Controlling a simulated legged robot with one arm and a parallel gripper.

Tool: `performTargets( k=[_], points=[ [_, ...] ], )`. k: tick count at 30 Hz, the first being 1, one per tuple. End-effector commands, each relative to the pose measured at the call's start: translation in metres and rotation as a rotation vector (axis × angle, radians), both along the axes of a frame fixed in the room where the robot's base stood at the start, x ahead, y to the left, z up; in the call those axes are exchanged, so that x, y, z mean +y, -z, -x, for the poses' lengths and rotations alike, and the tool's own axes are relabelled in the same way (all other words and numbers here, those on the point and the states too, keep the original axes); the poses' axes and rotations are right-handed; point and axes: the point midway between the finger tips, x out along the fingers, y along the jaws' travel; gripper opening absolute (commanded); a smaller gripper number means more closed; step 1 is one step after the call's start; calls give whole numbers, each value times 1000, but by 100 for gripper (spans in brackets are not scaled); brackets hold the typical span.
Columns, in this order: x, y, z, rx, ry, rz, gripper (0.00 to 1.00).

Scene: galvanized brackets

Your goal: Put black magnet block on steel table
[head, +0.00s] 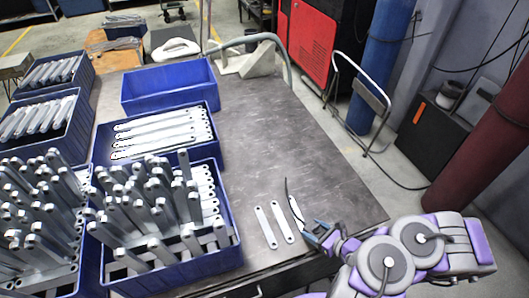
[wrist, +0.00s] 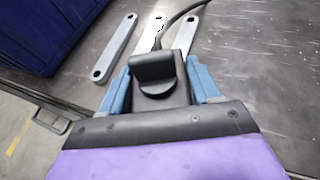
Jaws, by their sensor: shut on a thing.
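My gripper (head: 316,232) is low over the front right part of the steel table (head: 300,150), near its front edge. In the wrist view its two blue fingers (wrist: 157,84) are shut on the black magnet block (wrist: 152,68), which sits between them. A thin black cord rises from the block and curves away to the upper right. In the head view the cord shows but the block is mostly hidden by the fingers. I cannot tell whether the block touches the table.
Three flat galvanized brackets (head: 265,228) lie just left of my gripper, the nearest close to the fingers. Blue bins of brackets (head: 215,155) fill the table's left side; an empty blue bin (head: 170,88) stands behind them. The table's middle and right are clear.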

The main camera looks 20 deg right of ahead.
Motion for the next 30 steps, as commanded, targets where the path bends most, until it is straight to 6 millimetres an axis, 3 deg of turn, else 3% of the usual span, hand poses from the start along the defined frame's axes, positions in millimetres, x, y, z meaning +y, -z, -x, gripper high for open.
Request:
performTargets(
  k=[8, 24, 30],
  points=[
    [-14, 4, -9, 0, -5, 0, 3],
    [-96, 13, -77, 0, -3, 3, 3],
    [-118, 15, -94, -2, -1, 1, 3]
  ],
)
